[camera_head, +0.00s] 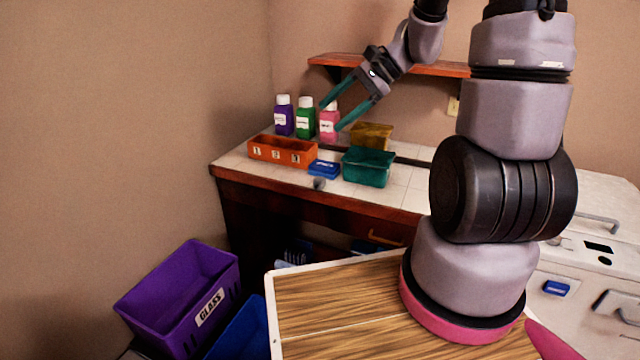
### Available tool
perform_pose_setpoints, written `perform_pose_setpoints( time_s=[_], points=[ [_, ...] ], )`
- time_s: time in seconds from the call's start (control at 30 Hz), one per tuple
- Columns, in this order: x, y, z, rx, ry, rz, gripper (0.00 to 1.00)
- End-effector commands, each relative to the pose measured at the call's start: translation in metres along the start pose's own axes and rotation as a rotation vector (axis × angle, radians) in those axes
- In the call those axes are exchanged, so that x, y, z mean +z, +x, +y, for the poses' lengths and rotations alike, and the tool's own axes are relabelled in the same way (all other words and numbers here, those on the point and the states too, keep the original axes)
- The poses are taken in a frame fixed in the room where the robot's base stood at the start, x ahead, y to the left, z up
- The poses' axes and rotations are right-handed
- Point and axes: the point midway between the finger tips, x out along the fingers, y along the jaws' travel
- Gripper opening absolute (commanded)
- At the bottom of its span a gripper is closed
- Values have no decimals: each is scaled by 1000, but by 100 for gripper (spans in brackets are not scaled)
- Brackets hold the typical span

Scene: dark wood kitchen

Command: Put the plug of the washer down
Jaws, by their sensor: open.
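My gripper (331,116) is open with teal fingers, above the back of the tiled counter and in front of the pink bottle in the picture. The white washer (575,275) stands at the right, partly hidden by my arm. A pale wall outlet (453,106) shows under the shelf; no plug is clearly visible in it.
The counter (415,181) holds an orange box (282,151), a blue item (323,169), a teal bin (368,167), a yellow container (371,136) and several bottles. A wooden shelf (440,69) hangs above. A purple "GLASS" crate (180,297) stands at lower left.

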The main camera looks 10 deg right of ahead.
Motion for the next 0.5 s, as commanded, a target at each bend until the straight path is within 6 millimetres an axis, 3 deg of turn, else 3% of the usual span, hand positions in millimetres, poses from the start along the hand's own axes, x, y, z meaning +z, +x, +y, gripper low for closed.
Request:
perform_pose_setpoints(
  time_s=[0.3,0.5],
  points=[
    [-88,53,0,-173,381,-146,80],
    [-154,87,16,-309,634,-196,80]
  ],
)
